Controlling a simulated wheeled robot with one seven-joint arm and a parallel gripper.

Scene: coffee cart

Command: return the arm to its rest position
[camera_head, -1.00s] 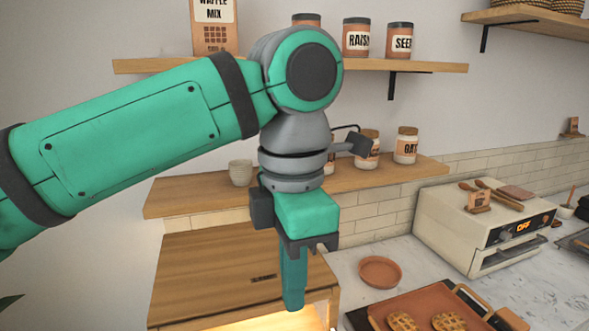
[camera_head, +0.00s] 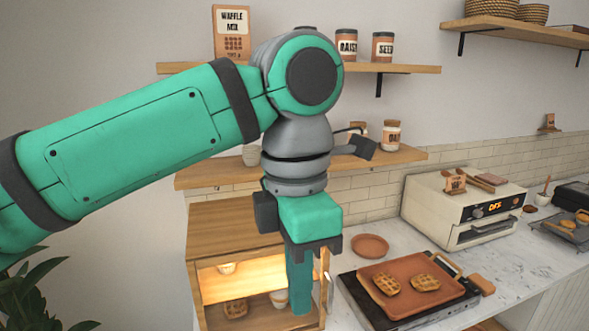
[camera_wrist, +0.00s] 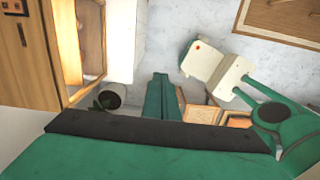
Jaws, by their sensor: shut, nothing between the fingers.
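My green arm reaches in from the left of the head view and bends downward at a grey wrist. My gripper (camera_head: 300,292) points straight down, shut and empty, in front of the lit wooden cabinet (camera_head: 198,250). Its fingers hide part of the cabinet's inside. In the wrist view the fingers of my gripper (camera_wrist: 162,88) lie together with nothing between them.
The open cabinet holds waffles and cups. To the right, the marble counter (camera_head: 385,252) carries a brown tray (camera_head: 400,270) with waffles, a plate (camera_head: 370,246) and a cream oven (camera_head: 462,212). Shelves (camera_head: 420,69) with jars hang behind my arm. A plant (camera_head: 45,290) is at lower left.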

